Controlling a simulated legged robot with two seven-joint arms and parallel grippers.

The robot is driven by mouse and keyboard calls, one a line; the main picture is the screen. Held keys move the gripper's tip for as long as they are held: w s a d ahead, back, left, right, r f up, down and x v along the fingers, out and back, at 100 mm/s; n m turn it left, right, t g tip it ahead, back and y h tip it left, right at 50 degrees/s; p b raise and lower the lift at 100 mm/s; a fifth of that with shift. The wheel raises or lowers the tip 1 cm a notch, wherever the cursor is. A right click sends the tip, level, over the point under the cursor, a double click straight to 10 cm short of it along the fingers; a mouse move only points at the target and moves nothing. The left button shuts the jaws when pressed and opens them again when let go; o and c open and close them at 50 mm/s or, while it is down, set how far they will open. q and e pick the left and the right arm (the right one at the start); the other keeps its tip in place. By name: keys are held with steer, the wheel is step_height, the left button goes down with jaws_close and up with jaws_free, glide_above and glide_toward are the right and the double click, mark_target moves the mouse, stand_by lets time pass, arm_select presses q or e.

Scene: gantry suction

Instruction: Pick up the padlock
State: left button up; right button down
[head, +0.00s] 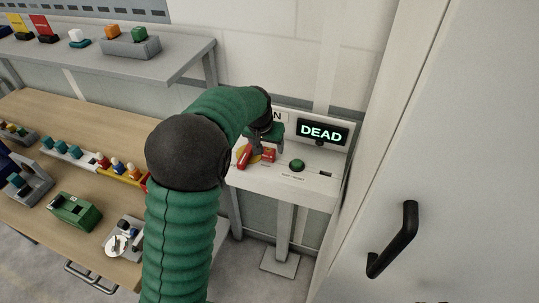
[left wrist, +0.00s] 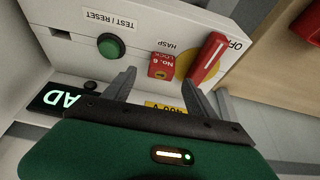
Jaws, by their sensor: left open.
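The padlock (left wrist: 163,65) is a small red block marked "No. 6 LOCK". In the left wrist view it sits on the white panel by the word HASP, beside a yellow disc. It also shows in the head view (head: 269,154), small and close to my gripper. My left gripper (left wrist: 158,80) is open, its two fingers spread toward the padlock with nothing between them. The padlock appears just beyond the fingertips; I cannot tell the exact gap. In the head view the left gripper (head: 257,146) is partly hidden by its own wrist. My right gripper is not in view.
A red switch handle (left wrist: 208,58) lies across the yellow disc right beside the padlock. A green TEST / RESET button (left wrist: 110,46) is on the panel's other side. A lit DEAD display (head: 322,132) stands behind. A wooden bench (head: 60,113) with small parts is at left.

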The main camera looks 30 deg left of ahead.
mark_target(268, 150)
arm_select(q)
steer(key=x, duration=0.3)
steer(key=shift+s, duration=0.25)
steer(key=shift+w+a+f, duration=0.1)
steer(key=shift+w+f, duration=0.05)
steer(key=shift+f, duration=0.2)
steer(key=shift+w+f, duration=0.1)
steer(key=shift+w, duration=0.05)
steer(key=c, duration=0.6)
jaws_close()
